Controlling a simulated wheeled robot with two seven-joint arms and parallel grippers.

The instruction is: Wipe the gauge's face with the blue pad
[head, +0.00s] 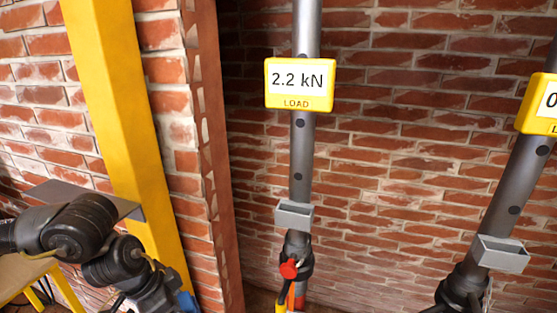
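A yellow gauge box (299,97) marked LOAD is fixed on a grey post in the middle of the head view. Its white face (298,80) reads 2.2 kN. A second yellow box (543,104) on another post is cut off by the right edge; only a 0 shows of its reading. My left arm reaches in from the lower left, and my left gripper (160,295) is low, well below and left of the middle gauge. A small blue patch (186,301) shows at its end; I cannot tell if it is the pad. The fingers are not clear. My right gripper is out of view.
Grey open holders (294,215) and (502,254) sit on the posts below the boxes. A red knob (289,270) is on the middle post. A yellow beam (125,110) and grey plate (78,197) stand near my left arm. Brick wall is behind.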

